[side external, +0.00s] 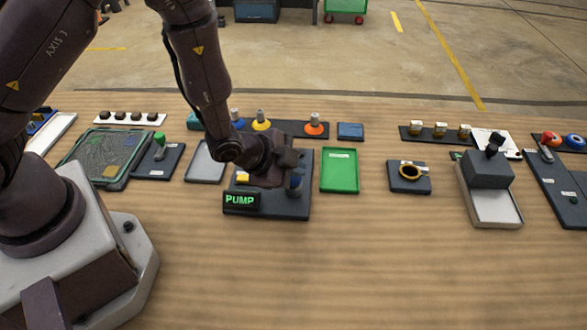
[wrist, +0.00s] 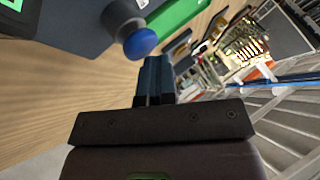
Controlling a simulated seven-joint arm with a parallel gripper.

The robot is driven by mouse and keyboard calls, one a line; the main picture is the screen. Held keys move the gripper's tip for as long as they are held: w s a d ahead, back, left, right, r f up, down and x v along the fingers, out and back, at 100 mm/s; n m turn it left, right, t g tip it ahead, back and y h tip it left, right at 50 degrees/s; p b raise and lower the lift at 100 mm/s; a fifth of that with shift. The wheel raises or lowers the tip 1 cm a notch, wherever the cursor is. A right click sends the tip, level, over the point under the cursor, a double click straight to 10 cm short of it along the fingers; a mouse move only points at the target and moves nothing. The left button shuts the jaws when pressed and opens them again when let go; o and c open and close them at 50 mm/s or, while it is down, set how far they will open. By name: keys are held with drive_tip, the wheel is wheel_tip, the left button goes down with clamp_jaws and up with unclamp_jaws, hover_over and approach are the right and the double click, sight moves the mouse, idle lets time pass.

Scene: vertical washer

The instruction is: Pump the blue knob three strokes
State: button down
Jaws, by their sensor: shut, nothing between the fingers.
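The blue knob (wrist: 140,43) is a round cap on a dark grey stem, on a dark base plate with a green-lettered PUMP sign (side external: 240,201). In the side external view the knob (side external: 296,180) is small and dark, partly covered by my gripper. My gripper (side external: 291,163) is over the right part of the pump plate (side external: 275,209). In the wrist view the fingers of my gripper (wrist: 156,60) are shut and empty, with their tips just beside the knob. I cannot tell whether they touch it.
A green tray (side external: 339,172) lies right of the pump plate and a grey tray (side external: 206,162) lies left. Orange and yellow knobs (side external: 314,127) stand behind. The table front is clear.

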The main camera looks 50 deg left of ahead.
idle(0.4)
drive_tip(key=shift+s+r, duration=0.1)
drive_tip(key=shift+r, duration=1.4)
drive_tip(key=shift+r, duration=2.55)
wheel_tip(320, 180, up, 4)
drive_tip(key=shift+f, duration=0.1)
drive_tip(key=shift+f, duration=0.15)
hover_over(294, 179)
drive_tip(key=shift+f, duration=4.3)
